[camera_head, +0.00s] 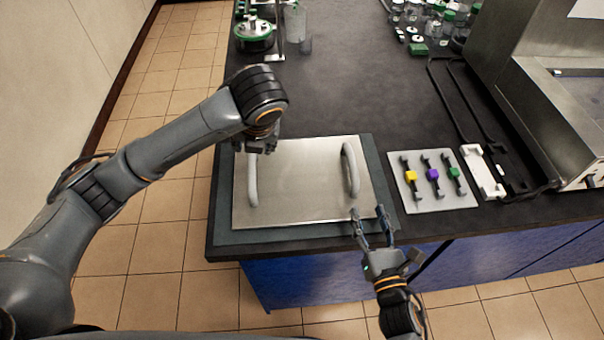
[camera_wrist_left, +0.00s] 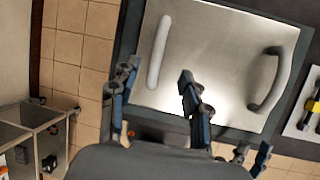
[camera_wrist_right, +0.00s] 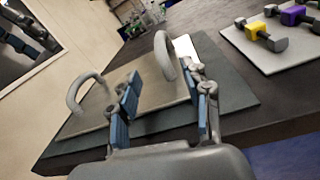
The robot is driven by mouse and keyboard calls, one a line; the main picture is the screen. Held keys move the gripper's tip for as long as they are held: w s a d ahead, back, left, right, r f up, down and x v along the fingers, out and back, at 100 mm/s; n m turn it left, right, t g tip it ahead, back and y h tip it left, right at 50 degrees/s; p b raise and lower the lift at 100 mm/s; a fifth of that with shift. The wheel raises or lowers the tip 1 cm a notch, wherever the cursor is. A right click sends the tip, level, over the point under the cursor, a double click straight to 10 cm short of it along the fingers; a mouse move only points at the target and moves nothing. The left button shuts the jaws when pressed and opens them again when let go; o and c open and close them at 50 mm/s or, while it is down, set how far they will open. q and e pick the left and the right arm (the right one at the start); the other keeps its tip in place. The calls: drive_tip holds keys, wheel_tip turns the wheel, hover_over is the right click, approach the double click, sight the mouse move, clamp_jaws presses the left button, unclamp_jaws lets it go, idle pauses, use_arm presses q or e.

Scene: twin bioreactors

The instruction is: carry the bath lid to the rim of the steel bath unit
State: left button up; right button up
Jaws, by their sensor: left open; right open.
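The bath lid (camera_head: 300,185) is a flat steel plate with two grey upright handles, lying on a dark mat (camera_head: 280,236) near the counter's front edge. My left gripper (camera_head: 262,147) is above the lid's back left part, near the left handle (camera_head: 252,180); its fingers look apart in the left wrist view (camera_wrist_left: 155,100). My right gripper (camera_head: 369,212) is open and empty at the lid's front right corner, in front of the right handle (camera_head: 350,169). In the right wrist view the right handle (camera_wrist_right: 165,55) stands just beyond the open fingers (camera_wrist_right: 165,105). The steel bath unit (camera_head: 560,85) stands at the right, partly cut off.
A light plate (camera_head: 437,200) with yellow, purple and green clamp-like pieces lies right of the lid. A white holder (camera_head: 484,172) and black rods (camera_head: 465,110) lie between it and the bath unit. Glassware and bottles (camera_head: 430,25) stand at the back. The counter's middle (camera_head: 350,90) is clear.

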sight(252, 159)
use_arm(q)
drive_tip(key=x, duration=1.4)
drive_tip(key=shift+r, duration=0.1)
use_arm(e)
drive_tip(key=x, duration=1.3)
drive_tip(key=shift+w, duration=0.4)
use_arm(q)
clamp_jaws()
use_arm(e)
clamp_jaws()
use_arm(q)
drive_tip(key=shift+w+r, duration=0.15)
drive_tip(key=shift+r, duration=0.05)
use_arm(e)
drive_tip(key=shift+a+r, duration=0.1)
drive_tip(key=shift+r, duration=0.1)
